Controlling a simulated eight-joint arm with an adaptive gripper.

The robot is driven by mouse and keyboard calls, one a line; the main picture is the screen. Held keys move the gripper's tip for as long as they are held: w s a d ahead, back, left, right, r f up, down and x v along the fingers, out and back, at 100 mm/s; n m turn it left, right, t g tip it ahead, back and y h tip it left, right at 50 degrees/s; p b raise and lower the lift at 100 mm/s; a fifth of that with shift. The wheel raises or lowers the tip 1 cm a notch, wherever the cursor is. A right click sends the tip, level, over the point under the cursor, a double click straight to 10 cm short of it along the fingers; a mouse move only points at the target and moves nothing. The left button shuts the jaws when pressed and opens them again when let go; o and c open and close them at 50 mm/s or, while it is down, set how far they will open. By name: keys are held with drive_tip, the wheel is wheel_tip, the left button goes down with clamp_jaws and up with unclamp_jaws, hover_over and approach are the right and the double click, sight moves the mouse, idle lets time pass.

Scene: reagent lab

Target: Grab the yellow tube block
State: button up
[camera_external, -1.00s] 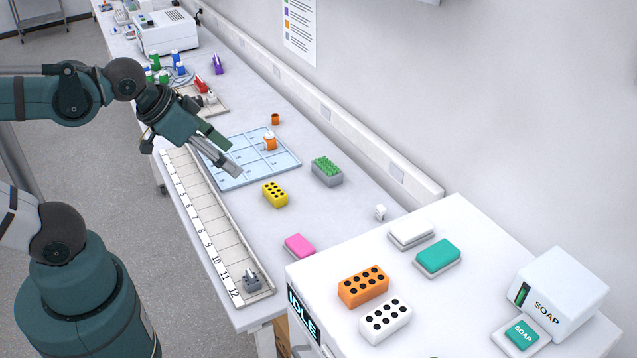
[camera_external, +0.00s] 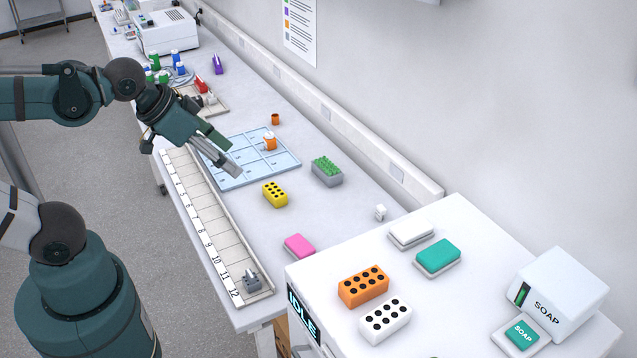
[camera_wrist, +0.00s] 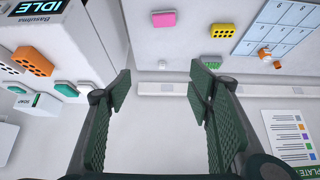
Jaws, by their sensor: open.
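The yellow tube block (camera_external: 275,194), with black holes in its top, sits on the bench right of the numbered rack. In the wrist view the yellow block (camera_wrist: 223,30) is near the top, beyond the fingertips. My gripper (camera_external: 228,166) is open and empty, above the blue gridded mat (camera_external: 240,178), up and left of the yellow block and apart from it. In the wrist view my gripper (camera_wrist: 158,85) shows two dark green fingers spread wide, with nothing between them.
A grey block with green tubes (camera_external: 327,171) stands right of the yellow block. A pink block (camera_external: 299,245) lies nearer the white machine (camera_external: 310,318), which carries orange and white blocks. The long numbered rack (camera_external: 200,213) runs along the bench's left edge. Bench around the yellow block is clear.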

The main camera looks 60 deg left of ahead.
drive_tip(key=shift+c, duration=1)
drive_tip(key=shift+w+a, duration=0.1)
drive_tip(key=m+g+b, duration=0.7)
drive_tip(key=m+b, duration=0.1)
drive_tip(key=m, duration=0.9)
hover_over(274, 191)
wheel_tip(274, 191, down, 30)
drive_tip(key=shift+f, duration=0.2)
drive_tip(key=shift+a+f, duration=0.15)
drive_tip(key=shift+f, duration=0.35)
